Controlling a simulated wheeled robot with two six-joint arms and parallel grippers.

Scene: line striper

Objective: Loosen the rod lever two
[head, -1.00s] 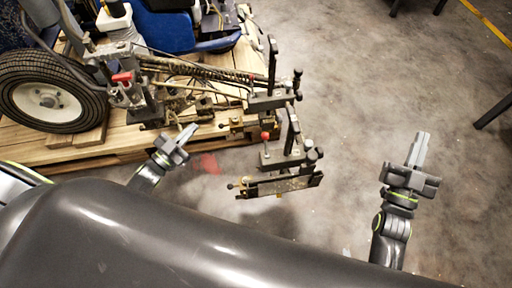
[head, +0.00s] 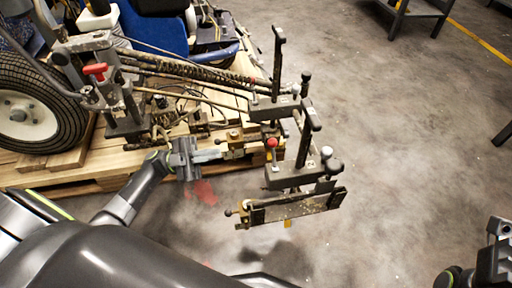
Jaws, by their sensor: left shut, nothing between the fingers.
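The line striper's rod assembly has two upright black levers. The far lever (head: 278,60) stands on a grey clamp block, and the near lever (head: 306,130) stands on a second block closer to me. I cannot read the small block labels, so I cannot tell which lever is number two. My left gripper (head: 217,154) is shut and empty, pointing right at the brass fitting (head: 236,143), left of both levers. I cannot tell whether it touches the fitting. My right gripper (head: 497,232) is partly cut off at the right edge, far from the levers; its fingers are unclear.
A red-knobbed part (head: 272,143) sits between the levers. A spray bracket plate (head: 297,206) hangs at the near end. The striper's wheel (head: 35,115) and the wooden pallet (head: 60,177) lie left.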

